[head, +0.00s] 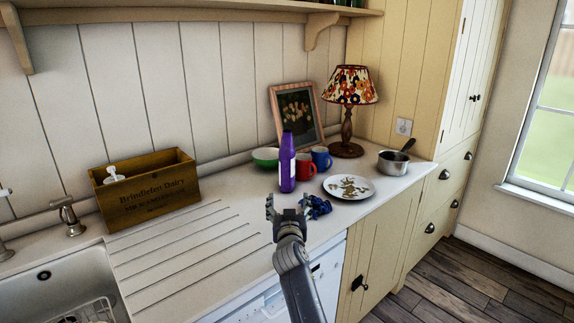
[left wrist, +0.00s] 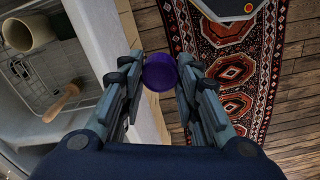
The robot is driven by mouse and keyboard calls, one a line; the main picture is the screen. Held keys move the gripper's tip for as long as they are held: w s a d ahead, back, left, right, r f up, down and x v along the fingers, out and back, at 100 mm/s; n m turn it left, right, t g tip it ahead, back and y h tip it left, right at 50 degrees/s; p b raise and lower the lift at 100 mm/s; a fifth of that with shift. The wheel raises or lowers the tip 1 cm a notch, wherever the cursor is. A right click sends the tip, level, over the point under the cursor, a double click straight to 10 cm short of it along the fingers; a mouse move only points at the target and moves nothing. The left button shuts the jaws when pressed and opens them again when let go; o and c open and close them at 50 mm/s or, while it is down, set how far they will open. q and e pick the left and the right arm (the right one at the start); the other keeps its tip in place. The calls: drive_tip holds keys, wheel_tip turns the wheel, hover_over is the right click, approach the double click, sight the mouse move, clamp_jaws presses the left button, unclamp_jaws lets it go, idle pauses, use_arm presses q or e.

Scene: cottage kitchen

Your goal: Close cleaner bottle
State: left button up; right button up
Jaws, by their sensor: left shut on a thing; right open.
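The purple cleaner bottle (head: 287,165) stands upright on the counter in the head view, with a pale label and a narrow neck at its top. My right gripper (head: 288,204) is open and empty, in front of the bottle in the picture and apart from it. My left gripper (left wrist: 160,78) shows only in the left wrist view. It is shut on a small round purple piece (left wrist: 160,72), which looks like the bottle's cap, held out over the floor near the counter edge.
A blue cloth (head: 317,207) lies right of my right gripper. Behind stand a green bowl (head: 265,158), red mug (head: 305,168), blue mug (head: 321,158), plate (head: 349,187), saucepan (head: 392,163) and lamp (head: 352,85). A wooden crate (head: 146,193) stands left; the ribbed drainboard (head: 185,243) is clear.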

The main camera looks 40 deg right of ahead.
use_arm(q)
drive_tip(key=n, duration=0.4)
drive_tip(key=shift+s+d+f, duration=0.15)
drive_tip(key=shift+s+d, duration=0.1)
drive_tip(key=n, duration=0.4)
drive_tip(key=shift+s+d+f+n, duration=0.15)
drive_tip(key=shift+s+d+n, duration=0.1)
drive_tip(key=shift+n, duration=0.15)
drive_tip(key=shift+s+d+f+n, duration=0.35)
drive_tip(key=shift+s+n, duration=0.2)
drive_tip(key=shift+n, duration=3.9)
drive_tip(key=shift+s+d+f+n, duration=0.35)
drive_tip(key=shift+s+n, duration=0.25)
drive_tip(key=shift+n, duration=3.8)
drive_tip(key=shift+s+d+f+n, duration=0.25)
drive_tip(key=shift+s+d+n, duration=0.25)
drive_tip(key=shift+n, duration=3.95)
drive_tip(key=shift+s+n, duration=0.1)
drive_tip(key=shift+n, duration=0.2)
